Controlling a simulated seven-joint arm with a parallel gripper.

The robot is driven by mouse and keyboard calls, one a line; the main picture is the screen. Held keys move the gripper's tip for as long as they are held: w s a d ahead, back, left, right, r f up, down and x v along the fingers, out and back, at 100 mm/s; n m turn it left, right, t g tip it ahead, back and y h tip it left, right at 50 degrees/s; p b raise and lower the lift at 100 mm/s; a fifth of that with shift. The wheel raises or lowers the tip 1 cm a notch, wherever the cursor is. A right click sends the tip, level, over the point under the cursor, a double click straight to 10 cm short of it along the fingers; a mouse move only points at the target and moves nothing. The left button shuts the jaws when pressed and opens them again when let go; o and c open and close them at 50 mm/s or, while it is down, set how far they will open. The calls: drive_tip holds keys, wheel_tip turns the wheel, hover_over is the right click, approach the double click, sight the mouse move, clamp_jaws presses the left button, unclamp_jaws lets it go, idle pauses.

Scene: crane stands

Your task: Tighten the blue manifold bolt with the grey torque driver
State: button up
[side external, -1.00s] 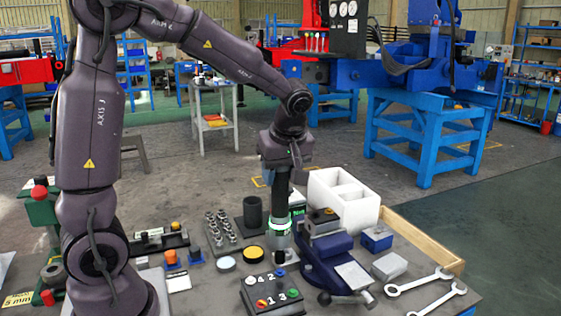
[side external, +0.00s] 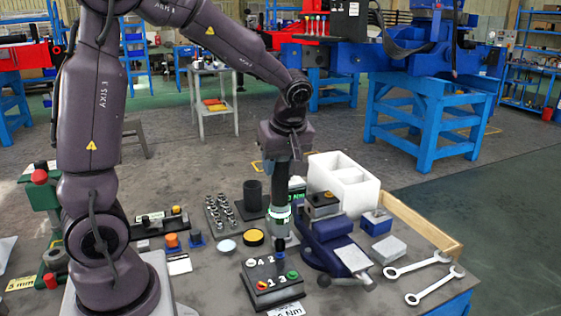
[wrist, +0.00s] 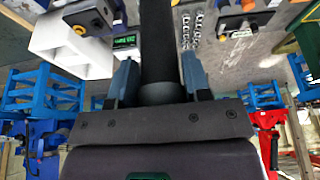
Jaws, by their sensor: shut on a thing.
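My gripper (side external: 280,237) points down over the black numbered block (side external: 272,292) in the side view. In the wrist view, its two blue-grey fingers (wrist: 160,80) are shut on a dark grey cylinder, the torque driver (wrist: 158,40). The driver hangs from the fingers, and its dark lower end is just above or on the blue bolt (side external: 281,258) at the block's far right corner. I cannot tell whether they touch. The block also carries a white, a red-and-yellow and a green bolt (side external: 293,275). The driver's tip is hidden in the wrist view.
A blue vise (side external: 335,250) stands close right of my gripper. A socket rack (side external: 218,212), a black cup (side external: 252,193) and a torque display (side external: 297,184) stand behind. Yellow (side external: 253,237) and pale discs lie left. Two wrenches (side external: 418,263) lie right; a white bin (side external: 345,183) stands behind.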

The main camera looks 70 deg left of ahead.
drive_tip(key=shift+f, duration=1)
idle(3.2)
